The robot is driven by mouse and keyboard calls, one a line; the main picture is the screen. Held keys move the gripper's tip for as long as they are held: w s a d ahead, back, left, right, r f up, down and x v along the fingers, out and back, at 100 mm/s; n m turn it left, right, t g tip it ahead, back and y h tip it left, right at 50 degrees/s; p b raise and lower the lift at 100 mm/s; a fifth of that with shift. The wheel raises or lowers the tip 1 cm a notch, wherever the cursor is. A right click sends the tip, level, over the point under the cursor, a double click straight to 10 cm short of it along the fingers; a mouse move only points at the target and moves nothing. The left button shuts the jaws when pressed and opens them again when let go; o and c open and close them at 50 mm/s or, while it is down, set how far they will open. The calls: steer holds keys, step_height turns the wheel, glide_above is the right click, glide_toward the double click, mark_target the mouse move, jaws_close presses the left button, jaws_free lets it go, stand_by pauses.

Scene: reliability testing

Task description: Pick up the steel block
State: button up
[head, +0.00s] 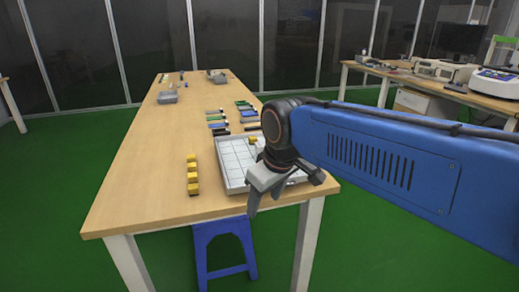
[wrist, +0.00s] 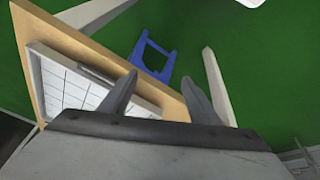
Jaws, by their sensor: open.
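My gripper (head: 265,197) is open and empty, above the front right corner of the wooden table, near the white gridded tray (head: 232,164). In the wrist view its two fingers (wrist: 159,80) are spread apart, with the tray (wrist: 62,84) to their left. I cannot clearly pick out a steel block. A grey bar (wrist: 97,74) shows at the tray's edge in the wrist view; I cannot tell whether it is a block or part of the tray. A small yellow block (head: 253,140) is at the tray's far side. My arm hides part of the tray's right side.
A row of yellow blocks (head: 193,176) stands left of the tray on the table (head: 150,150). Several dark, blue and green items (head: 216,125) lie behind it. A blue stool (head: 225,232) is below the front edge. The table's left side is clear.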

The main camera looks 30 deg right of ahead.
steer(key=w+d+r+n+g, duration=0.1)
steer(key=w+d+r+n, duration=0.2)
steer(key=w+r, duration=0.3)
steer(key=w+d+r+n+g, duration=0.1)
steer(key=w+d+r+n, duration=0.15)
steer(key=w+r, duration=0.4)
step_height(320, 180, up, 6)
steer(key=n+g, duration=0.2)
steer(key=n, duration=0.5)
glide_above(260, 144)
step_height(260, 144, down, 18)
steer(key=shift+a+r, duration=0.1)
steer(key=shift+r, duration=0.05)
jaws_close()
steer(key=shift+r, duration=0.1)
